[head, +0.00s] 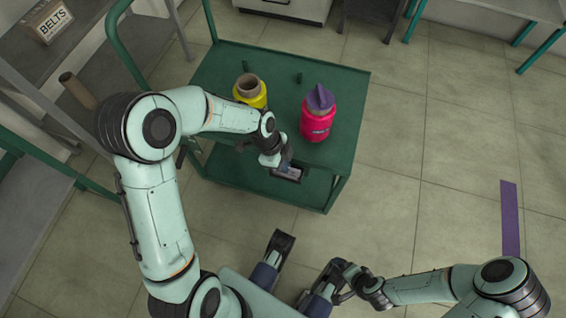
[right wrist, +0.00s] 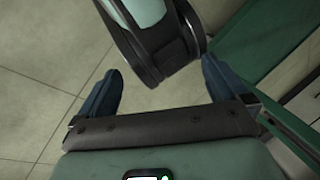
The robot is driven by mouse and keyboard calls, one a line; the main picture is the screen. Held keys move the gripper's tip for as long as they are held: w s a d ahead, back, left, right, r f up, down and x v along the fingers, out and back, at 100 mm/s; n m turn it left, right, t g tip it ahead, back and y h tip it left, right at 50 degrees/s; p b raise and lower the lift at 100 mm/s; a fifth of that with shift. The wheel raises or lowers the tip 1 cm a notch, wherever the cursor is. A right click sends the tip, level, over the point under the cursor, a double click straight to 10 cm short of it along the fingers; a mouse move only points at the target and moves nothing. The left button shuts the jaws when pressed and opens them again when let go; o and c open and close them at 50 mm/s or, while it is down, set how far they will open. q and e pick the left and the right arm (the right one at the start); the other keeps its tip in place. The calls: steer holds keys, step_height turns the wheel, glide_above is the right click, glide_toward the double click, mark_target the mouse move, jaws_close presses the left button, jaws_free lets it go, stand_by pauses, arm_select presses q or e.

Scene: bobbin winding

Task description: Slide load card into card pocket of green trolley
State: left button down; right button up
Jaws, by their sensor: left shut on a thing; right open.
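The green trolley (head: 346,88) stands at the centre of the head view. Its card pocket (head: 298,178), a dark frame, is on the near side below the top. My left gripper (head: 284,165) is at this pocket, shut on the load card (head: 291,172). Only a small pale-grey patch of the card shows, within the pocket's outline; the gripper hides the rest, so I cannot tell how deep it sits. My right gripper (right wrist: 160,85) is open and empty, low by my own base, away from the trolley.
On the trolley top stand a yellow bobbin (head: 246,95) with a brown core and a pink bobbin (head: 318,122) with a purple top. Grey shelving with a BELTS box (head: 48,20) is at the left. The floor at the right is clear, with a purple stripe (head: 509,215).

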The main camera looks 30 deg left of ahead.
arm_select(q)
steer(key=shift+f, duration=0.15)
arm_select(e)
steer(key=shift+g, duration=0.6)
steer(key=s, duration=0.1)
steer(key=s+f, duration=0.1)
steer(key=s+d, duration=0.1)
steer(key=shift+s+f, duration=0.2)
steer(key=shift+s, duration=0.15)
arm_select(q)
steer(key=c, duration=1.2)
jaws_free()
arm_select(e)
steer(key=shift+d, duration=0.1)
steer(key=w+d+t+h, duration=0.1)
steer(key=w+d+t, duration=0.15)
steer(key=w, duration=0.45)
arm_select(q)
steer(key=p+v, duration=0.4)
steer(key=v, duration=0.9)
steer(key=shift+r, duration=0.35)
arm_select(e)
steer(key=s+a+r+g, duration=0.2)
steer(key=s+r, duration=0.2)
steer(key=s, duration=0.1)
steer(key=shift+s+a+r+y, duration=0.2)
steer(key=shift+a+r+y, duration=0.05)
steer(key=shift+r+y, duration=0.15)
